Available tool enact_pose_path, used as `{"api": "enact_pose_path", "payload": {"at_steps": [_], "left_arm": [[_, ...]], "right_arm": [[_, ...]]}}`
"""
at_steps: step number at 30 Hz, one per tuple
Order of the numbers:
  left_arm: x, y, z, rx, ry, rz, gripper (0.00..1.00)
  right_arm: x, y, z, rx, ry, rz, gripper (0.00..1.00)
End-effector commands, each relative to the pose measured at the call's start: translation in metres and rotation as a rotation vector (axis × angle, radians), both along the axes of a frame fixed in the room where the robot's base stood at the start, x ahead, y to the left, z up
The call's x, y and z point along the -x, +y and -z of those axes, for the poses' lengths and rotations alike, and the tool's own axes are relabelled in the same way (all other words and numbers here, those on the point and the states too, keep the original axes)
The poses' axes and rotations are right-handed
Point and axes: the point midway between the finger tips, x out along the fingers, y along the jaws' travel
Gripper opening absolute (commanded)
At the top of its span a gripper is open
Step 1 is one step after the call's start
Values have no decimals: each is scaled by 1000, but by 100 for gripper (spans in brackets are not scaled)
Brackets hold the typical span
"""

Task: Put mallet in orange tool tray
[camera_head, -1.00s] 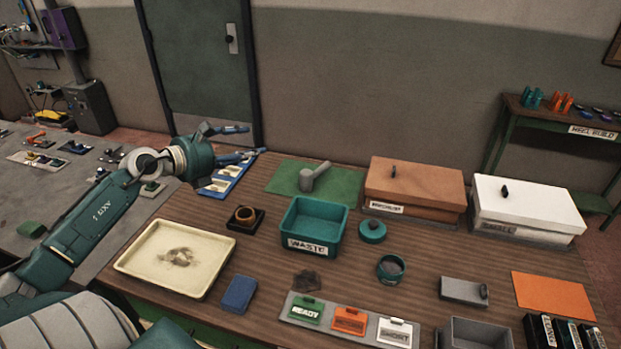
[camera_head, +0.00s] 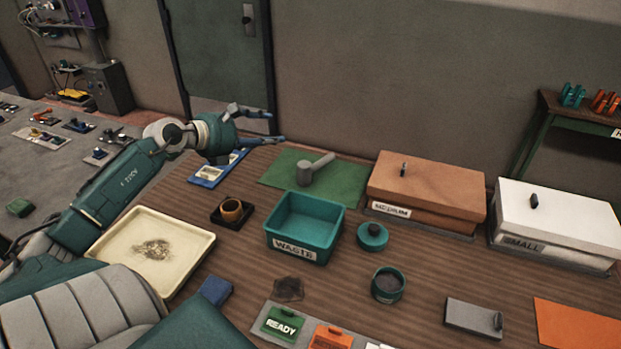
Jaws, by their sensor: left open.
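A grey mallet (camera_head: 316,169) lies on a green mat (camera_head: 345,191) at the back of the bench, with its handle toward the upper right. My left gripper (camera_head: 273,126) is open and empty, to the upper left of the mallet in the picture and apart from it. A flat orange panel (camera_head: 578,327) at the lower right is cut off by the frame edge; I cannot tell whether it is the orange tool tray. My right gripper is out of view.
A teal waste bin (camera_head: 304,228) stands in front of the mat. Lidded medium (camera_head: 427,190) and small (camera_head: 556,222) boxes stand to the right. A cream tray (camera_head: 185,228) lies left, and a blue tray (camera_head: 204,180) lies below my left gripper.

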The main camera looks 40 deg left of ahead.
Motion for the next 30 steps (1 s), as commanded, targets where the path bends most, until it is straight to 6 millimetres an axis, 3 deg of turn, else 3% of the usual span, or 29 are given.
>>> {"api": "enact_pose_path", "payload": {"at_steps": [1,5,15,18,23,30], "left_arm": [[0,0,18,0,0,0,57],[0,0,41,0,0,0,57],[0,0,129,0,0,0,57],[0,0,145,0,0,0,57],[-2,0,155,0,-1,0,57],[-31,-2,162,0,-3,-1,57]], "right_arm": [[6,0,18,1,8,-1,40],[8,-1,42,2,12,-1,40],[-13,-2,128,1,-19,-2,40],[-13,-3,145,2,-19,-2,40],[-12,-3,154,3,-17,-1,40],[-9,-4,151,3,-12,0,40]]}}
